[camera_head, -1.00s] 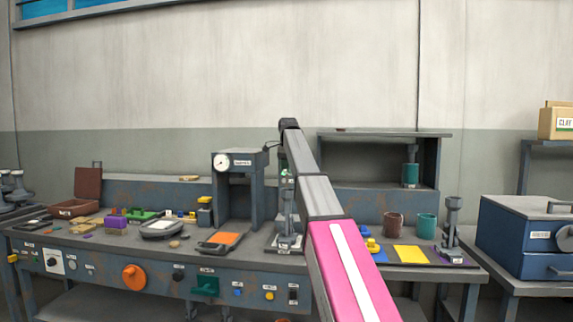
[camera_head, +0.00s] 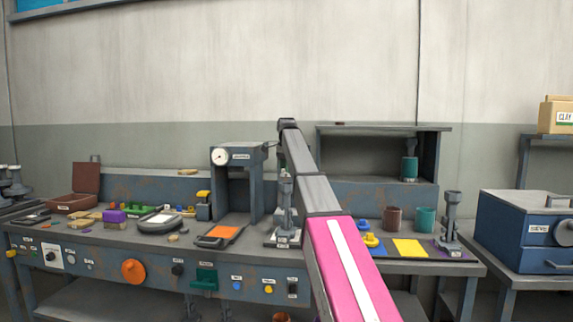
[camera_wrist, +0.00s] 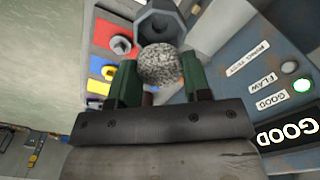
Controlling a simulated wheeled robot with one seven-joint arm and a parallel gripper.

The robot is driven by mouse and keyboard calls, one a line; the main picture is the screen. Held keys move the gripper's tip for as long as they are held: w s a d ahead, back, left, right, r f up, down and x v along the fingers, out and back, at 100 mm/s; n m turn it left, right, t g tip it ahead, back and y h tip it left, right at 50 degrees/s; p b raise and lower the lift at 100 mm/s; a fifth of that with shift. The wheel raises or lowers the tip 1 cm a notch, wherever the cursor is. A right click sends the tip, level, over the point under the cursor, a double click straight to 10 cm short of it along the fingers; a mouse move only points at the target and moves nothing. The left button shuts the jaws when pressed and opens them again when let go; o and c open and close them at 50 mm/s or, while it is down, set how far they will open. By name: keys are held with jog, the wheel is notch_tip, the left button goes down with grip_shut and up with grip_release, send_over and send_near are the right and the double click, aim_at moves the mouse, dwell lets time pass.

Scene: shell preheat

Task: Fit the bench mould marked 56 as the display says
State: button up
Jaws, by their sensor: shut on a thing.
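My gripper (camera_wrist: 158,72) shows in the wrist view, its two green fingers shut on a speckled grey rounded piece (camera_wrist: 159,64). A grey hexagonal cup (camera_wrist: 157,24) lies just beyond the piece; I cannot tell whether they touch. A display (camera_wrist: 292,132) reads GOOD. A green lamp (camera_wrist: 302,86) is lit on the panel labelled RING TEST, FLAW and GOOD. In the head view my arm hides most of the gripper. A grey cup-topped stand (camera_head: 285,190) rises from the bench (camera_head: 185,243) left of my arm. No mark 56 is readable.
A similar grey stand (camera_head: 451,222) is at the right, near a yellow mat (camera_head: 409,249) and brown (camera_head: 392,218) and teal (camera_head: 426,219) cups. A gauge press (camera_head: 256,190) is left of my arm. An open shelf (camera_head: 435,160) stands behind.

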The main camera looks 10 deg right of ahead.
jog(key=shift+f, duration=2.1)
jog(key=o, duration=1)
jog(key=shift+r, duration=0.15)
